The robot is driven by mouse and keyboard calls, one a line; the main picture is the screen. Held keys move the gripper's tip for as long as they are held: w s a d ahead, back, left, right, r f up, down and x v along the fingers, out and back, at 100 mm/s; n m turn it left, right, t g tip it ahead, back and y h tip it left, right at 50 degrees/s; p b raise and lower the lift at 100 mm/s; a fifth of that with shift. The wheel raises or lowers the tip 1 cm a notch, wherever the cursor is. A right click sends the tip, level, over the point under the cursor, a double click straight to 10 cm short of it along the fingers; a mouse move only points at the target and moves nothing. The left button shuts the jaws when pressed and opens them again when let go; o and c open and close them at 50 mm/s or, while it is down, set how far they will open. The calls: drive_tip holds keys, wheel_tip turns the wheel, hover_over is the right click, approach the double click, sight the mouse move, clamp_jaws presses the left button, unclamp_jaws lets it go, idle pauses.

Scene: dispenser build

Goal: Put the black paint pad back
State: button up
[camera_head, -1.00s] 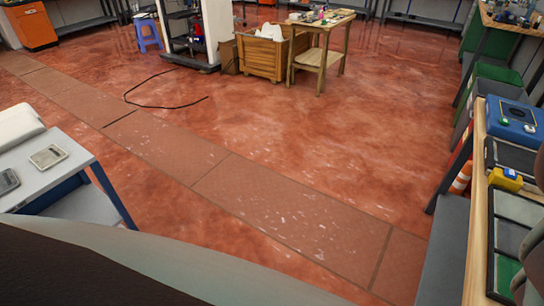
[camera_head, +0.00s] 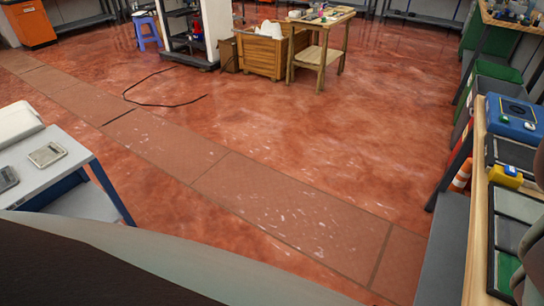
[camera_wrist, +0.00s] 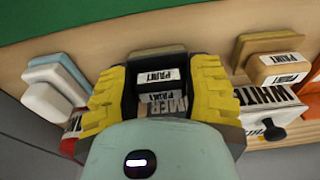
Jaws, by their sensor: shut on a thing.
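In the wrist view my gripper (camera_wrist: 160,100) has its two yellow fingers either side of a dark pad (camera_wrist: 157,60) with a white PAINT label. The fingers are shut on this black paint pad. Below it, between the fingers, shows part of a labelled box (camera_wrist: 165,104) with letters ending in MER and the word PAINT. I cannot tell whether the pad touches this box. The head view does not show the fingers or the pad clearly.
In the wrist view a pale pad (camera_wrist: 55,85) stands left of my gripper. At right a beige pad (camera_wrist: 275,68) stands by a white box (camera_wrist: 272,105) labelled WHITE. In the head view a workbench (camera_head: 478,225) runs along the right, with a blue case (camera_head: 513,115) on it.

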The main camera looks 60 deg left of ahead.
drive_tip(key=shift+f, duration=0.15)
drive_tip(key=o, duration=1.4)
drive_tip(key=shift+r+p, duration=2.95)
drive_tip(key=shift+r, duration=1.1)
drive_tip(key=shift+w, duration=0.1)
